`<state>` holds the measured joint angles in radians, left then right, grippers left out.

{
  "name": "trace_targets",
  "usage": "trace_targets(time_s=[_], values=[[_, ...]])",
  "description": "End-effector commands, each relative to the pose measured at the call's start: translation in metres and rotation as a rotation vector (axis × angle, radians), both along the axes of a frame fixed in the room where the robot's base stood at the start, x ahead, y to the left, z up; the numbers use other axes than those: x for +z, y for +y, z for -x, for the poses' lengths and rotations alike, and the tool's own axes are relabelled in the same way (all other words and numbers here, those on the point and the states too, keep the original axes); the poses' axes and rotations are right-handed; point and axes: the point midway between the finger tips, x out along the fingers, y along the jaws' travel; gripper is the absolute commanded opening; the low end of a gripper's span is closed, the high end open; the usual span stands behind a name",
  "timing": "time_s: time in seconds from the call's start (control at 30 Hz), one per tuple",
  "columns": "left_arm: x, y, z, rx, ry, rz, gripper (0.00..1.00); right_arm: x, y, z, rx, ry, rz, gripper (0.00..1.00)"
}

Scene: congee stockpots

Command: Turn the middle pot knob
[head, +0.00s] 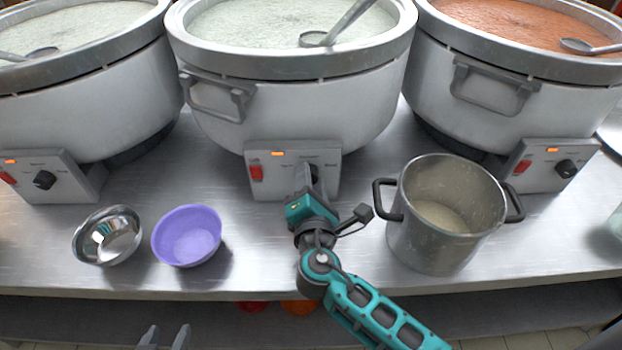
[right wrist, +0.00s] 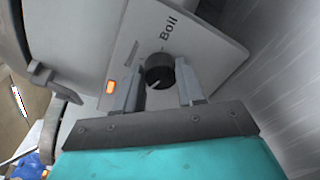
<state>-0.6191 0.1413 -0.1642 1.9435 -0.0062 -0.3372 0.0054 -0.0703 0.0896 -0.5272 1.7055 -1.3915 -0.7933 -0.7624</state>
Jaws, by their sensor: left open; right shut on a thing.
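The middle pot (head: 290,95) is a large white stockpot with pale congee, and its control panel (head: 265,185) faces me. The panel has a red switch (head: 257,172) and a lit orange light (head: 278,154). My right gripper (head: 314,180) is at the panel and mostly hides the knob there. In the right wrist view, the black round knob (right wrist: 159,70) sits between the fingers of my right gripper (right wrist: 160,85), shut on it, near the word "Boil". My left gripper (head: 163,338) is open and empty at the bottom edge, below the counter front.
A steel bowl (head: 108,238) and a purple bowl (head: 187,238) stand left of my right arm. A steel pot with black handles (head: 440,235) stands close on its right. Other large pots (head: 80,100) (head: 500,110) flank the middle one.

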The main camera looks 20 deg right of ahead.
Motion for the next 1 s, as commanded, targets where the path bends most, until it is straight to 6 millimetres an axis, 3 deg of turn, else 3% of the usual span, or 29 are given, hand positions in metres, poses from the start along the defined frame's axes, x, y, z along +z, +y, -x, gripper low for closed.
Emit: trace_targets(time_s=[0.3,0.33,0.57,1.0], values=[[-0.0014,0.0002,0.0004,-0.001,0.003,-0.001,0.50,0.0003,-0.0002,-0.0004,0.000,0.000,0.004,0.08],[-0.0015,0.0003,0.0005,-0.001,0.003,-0.001,0.50,0.0003,-0.0002,-0.0004,0.000,0.000,0.004,0.41],[-0.0027,0.0007,0.0025,0.000,0.007,-0.002,0.50,0.0002,-0.0002,-0.0003,0.000,-0.001,0.002,0.63],[-0.0030,0.0012,0.0045,0.000,0.011,-0.002,0.50,0.0007,-0.0022,-0.0019,0.001,0.000,0.002,0.64]])
